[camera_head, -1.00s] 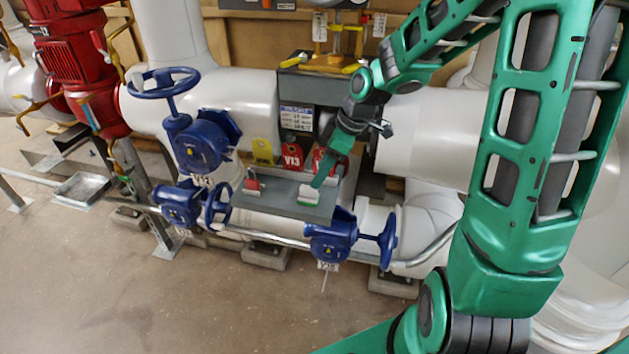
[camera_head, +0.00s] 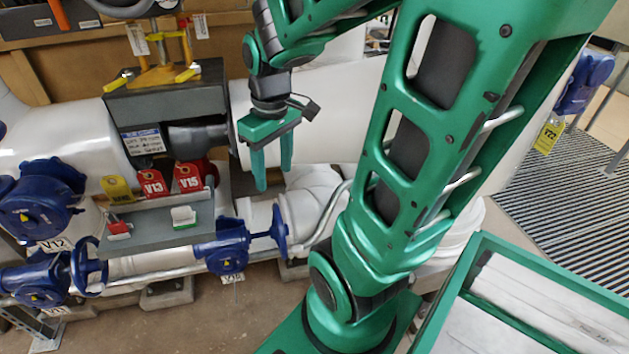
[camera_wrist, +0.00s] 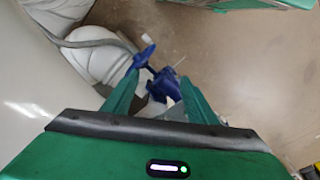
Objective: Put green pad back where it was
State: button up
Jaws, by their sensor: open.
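The green pad (camera_head: 184,224) shows as a green edge on a small white-topped block on the grey shelf (camera_head: 150,236). It sits toward the right part of the shelf. My gripper (camera_head: 274,178) is open and empty, up and to the right of the shelf, pointing down in front of the large white pipe. In the wrist view the two fingers (camera_wrist: 154,98) are apart with nothing between them. The pad is not visible in the wrist view.
A red padlock (camera_head: 118,229) sits on the shelf's left. A blue valve (camera_head: 228,247) is below the shelf's right end. A green-rimmed container (camera_head: 480,243) is at lower right.

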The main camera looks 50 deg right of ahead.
jog(key=s+d+r+m+g, duration=0.1)
jog(key=s+d+m, duration=0.1)
jog(key=s+m, duration=0.4)
jog(key=s, duration=0.5)
jog(key=shift+s+m, duration=0.2)
jog(key=shift+m, duration=0.1)
jog(key=shift+w+f, duration=0.25)
jog(key=shift+w, duration=0.4)
dwell(0.8)
